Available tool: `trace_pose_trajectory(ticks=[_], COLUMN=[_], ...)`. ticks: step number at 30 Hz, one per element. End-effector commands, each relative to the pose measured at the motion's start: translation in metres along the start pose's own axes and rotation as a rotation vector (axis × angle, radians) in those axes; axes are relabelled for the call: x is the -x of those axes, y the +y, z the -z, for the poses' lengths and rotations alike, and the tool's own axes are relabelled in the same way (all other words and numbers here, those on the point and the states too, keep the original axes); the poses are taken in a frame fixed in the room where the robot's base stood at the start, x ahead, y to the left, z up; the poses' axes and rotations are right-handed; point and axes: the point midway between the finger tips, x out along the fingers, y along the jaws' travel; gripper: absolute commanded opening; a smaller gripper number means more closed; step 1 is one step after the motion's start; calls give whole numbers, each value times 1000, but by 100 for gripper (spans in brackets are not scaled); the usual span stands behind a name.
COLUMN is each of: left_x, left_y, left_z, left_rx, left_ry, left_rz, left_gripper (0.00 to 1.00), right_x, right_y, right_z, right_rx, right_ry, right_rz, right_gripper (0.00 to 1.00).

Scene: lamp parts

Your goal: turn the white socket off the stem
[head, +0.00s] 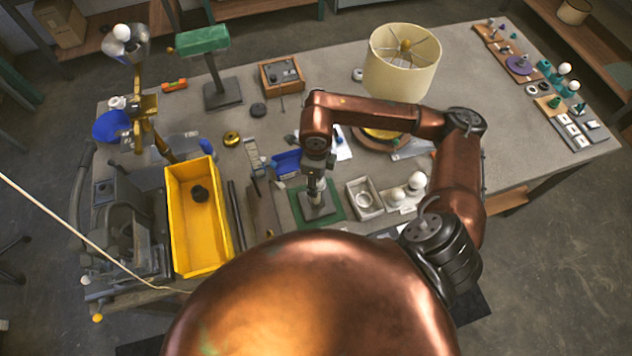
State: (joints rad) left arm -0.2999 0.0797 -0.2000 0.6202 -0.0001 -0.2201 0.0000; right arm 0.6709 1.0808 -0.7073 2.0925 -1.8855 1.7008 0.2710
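My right arm comes in from the right, and its gripper (315,187) points straight down over a green mat (338,212). A dark square base (318,207) lies on the mat, directly below the gripper. The gripper's fingers are at the top of a short upright part on this base, which looks like the stem. The white socket cannot be made out; the gripper and wrist cover that spot. The fingers are too small to tell whether they are closed on anything. My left gripper is not in view.
A yellow bin (197,255) stands left of the mat, with long dark bars between. A small grey tray (364,198) and white bulbs (417,181) sit close on the right. A shaded lamp (402,65) stands behind my arm. The table's middle right is mostly clear.

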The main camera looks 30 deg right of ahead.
Motion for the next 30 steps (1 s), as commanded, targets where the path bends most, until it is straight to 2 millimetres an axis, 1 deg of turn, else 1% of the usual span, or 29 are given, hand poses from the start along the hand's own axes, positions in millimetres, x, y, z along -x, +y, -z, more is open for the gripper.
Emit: trace_pose_trajectory(ticks=[1, 18, 23, 30], left_x=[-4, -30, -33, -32], left_y=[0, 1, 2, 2], left_z=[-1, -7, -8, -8], left_rx=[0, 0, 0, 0], left_ry=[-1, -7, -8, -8], left_rz=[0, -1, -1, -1], left_gripper=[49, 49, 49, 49], right_x=[-2, -1, 0, 1], right_y=[-1, -1, -1, -1], right_z=[0, 0, 0, 0], right_rx=[22, 294, 335, 339], right_ry=[-1, 0, 0, 0], right_rz=[3, 2, 2, 2], right_gripper=[11, 11, 11, 11])
